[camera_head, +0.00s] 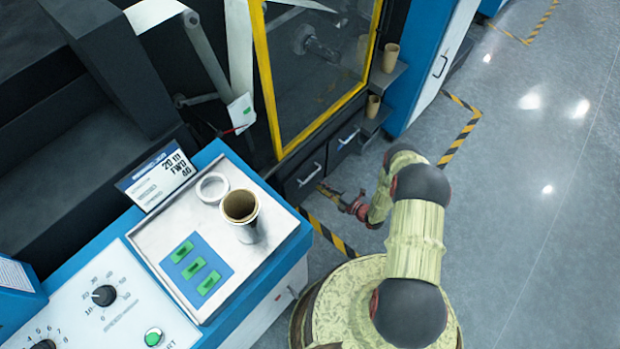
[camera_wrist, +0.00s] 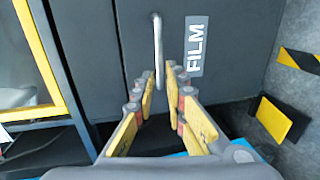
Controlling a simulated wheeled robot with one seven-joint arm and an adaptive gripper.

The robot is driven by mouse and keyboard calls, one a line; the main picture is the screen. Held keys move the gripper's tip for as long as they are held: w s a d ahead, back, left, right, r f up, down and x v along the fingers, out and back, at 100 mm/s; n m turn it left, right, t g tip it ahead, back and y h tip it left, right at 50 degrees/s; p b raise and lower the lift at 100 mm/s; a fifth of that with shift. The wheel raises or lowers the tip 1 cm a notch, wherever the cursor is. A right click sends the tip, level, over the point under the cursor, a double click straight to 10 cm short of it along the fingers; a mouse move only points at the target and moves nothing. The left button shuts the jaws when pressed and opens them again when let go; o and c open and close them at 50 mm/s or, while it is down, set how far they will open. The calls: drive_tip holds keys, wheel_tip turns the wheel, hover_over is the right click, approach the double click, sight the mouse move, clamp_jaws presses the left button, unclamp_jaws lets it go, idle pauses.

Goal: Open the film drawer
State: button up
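The film drawer (camera_wrist: 135,45) has a dark grey front with a white FILM label (camera_wrist: 195,46). Its bar handle (camera_wrist: 158,42) points at my gripper in the wrist view. In the head view the drawer (camera_head: 295,188) is the nearer-left of two low drawers, with a light handle (camera_head: 309,174), and looks shut. My gripper (camera_wrist: 160,76) is open, its fingertips apart around the near end of the handle in the picture; I cannot tell whether they touch it. In the head view my gripper (camera_head: 340,198) is low, just right of the drawer front.
A second drawer with a handle (camera_head: 348,138) is to the right. A yellow-framed window (camera_head: 268,90) stands above. A console with a cardboard roll (camera_head: 240,215) is in the left foreground. Yellow-black tape (camera_head: 330,236) marks the floor, which is clear at right.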

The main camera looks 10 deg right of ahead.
sight(310, 177)
drive_tip(key=shift+b+x, duration=1)
drive_tip(key=shift+x, duration=2.85)
clamp_jaws()
drive_tip(key=f+b+v, duration=0.1)
drive_tip(key=f+v, duration=0.1)
drive_tip(key=v, duration=0.9)
drive_tip(key=s+f+b+v, duration=0.1)
drive_tip(key=f+v, duration=0.1)
drive_tip(key=v, duration=1)
drive_tip(key=shift+s+d+f, duration=0.2)
drive_tip(key=shift+d+f, duration=0.15)
unclamp_jaws()
